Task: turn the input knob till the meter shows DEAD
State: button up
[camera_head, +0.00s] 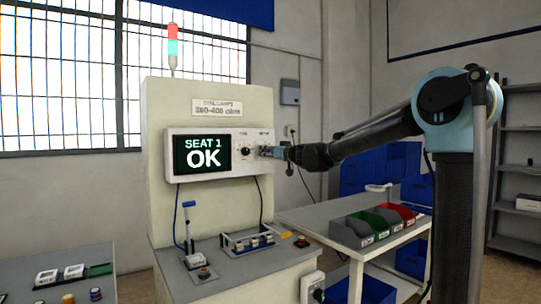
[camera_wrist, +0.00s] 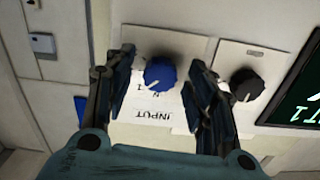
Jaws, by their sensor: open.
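The meter (camera_head: 202,154) on the front of the cream test stand reads "SEAT 1 OK" in the head view; a corner of its screen (camera_wrist: 300,95) shows at the right of the wrist view. The input knob (camera_wrist: 160,74) is blue, with a white pointer mark and an "INPUT" label (camera_wrist: 156,113) beside it. My gripper (camera_wrist: 160,75) is open, with one finger on each side of the blue knob; I cannot tell whether either finger touches it. In the head view my gripper (camera_head: 268,151) hides that knob.
A black knob (camera_wrist: 243,84) sits close to the right finger; it also shows in the head view (camera_head: 245,150). Below the meter are a blue-handled lever (camera_head: 188,225) and a rack of small parts (camera_head: 250,240). Coloured bins (camera_head: 372,226) stand on the side table.

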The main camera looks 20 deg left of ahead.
jog(key=c, duration=1.1)
jog(key=shift+o, duration=0.2)
jog(key=shift+m, duration=3.5)
jog(key=shift+d, duration=0.1)
